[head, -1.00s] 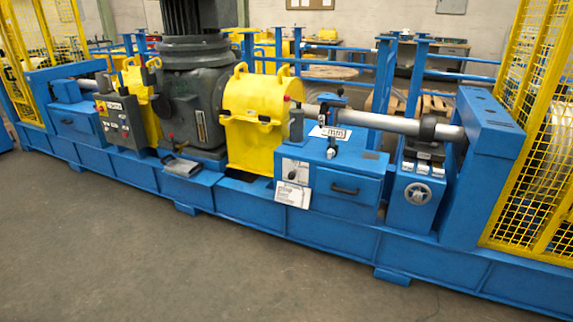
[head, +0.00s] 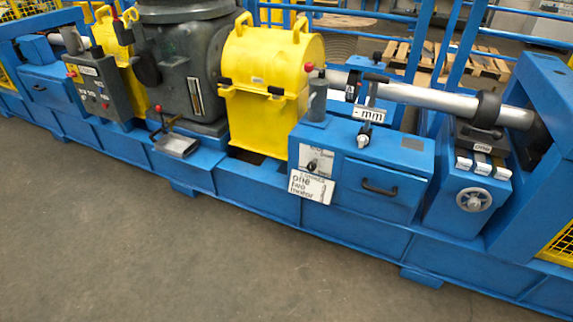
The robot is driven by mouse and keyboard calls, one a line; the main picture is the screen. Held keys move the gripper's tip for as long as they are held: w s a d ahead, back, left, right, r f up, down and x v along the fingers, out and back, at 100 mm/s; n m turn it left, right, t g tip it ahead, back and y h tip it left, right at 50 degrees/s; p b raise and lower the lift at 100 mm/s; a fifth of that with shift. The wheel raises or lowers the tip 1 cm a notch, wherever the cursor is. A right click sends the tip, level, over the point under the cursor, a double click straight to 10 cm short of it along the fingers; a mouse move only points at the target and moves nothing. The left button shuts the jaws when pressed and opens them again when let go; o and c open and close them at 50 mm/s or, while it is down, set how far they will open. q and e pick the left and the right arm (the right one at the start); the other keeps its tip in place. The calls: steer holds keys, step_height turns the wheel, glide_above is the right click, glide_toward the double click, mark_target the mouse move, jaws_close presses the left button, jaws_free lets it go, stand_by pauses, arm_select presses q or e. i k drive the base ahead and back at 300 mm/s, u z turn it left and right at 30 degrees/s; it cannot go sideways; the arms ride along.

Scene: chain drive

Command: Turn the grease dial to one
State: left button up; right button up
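A small dial (head: 312,166) sits on a white plate on the left part of the front of a blue box (head: 345,205). It looks like the grease dial, but its pointer and markings are too small to read. A white card (head: 310,187) with black printed lines hangs just below it; one line seems to read "two". Neither of my grippers is in view.
A drawer handle (head: 379,187) is right of the dial. A grey cylinder (head: 317,100) and a lever (head: 364,135) stand on the box. A handwheel (head: 474,200) is further right, a yellow guard (head: 265,85) behind left. The floor (head: 200,265) in front is clear.

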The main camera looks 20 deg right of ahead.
mark_target(312, 167)
steer(key=u, duration=1.05)
steer(key=i, duration=1.2)
steer(key=u, duration=1)
steer(key=i, duration=0.25)
steer(key=z, duration=1.65)
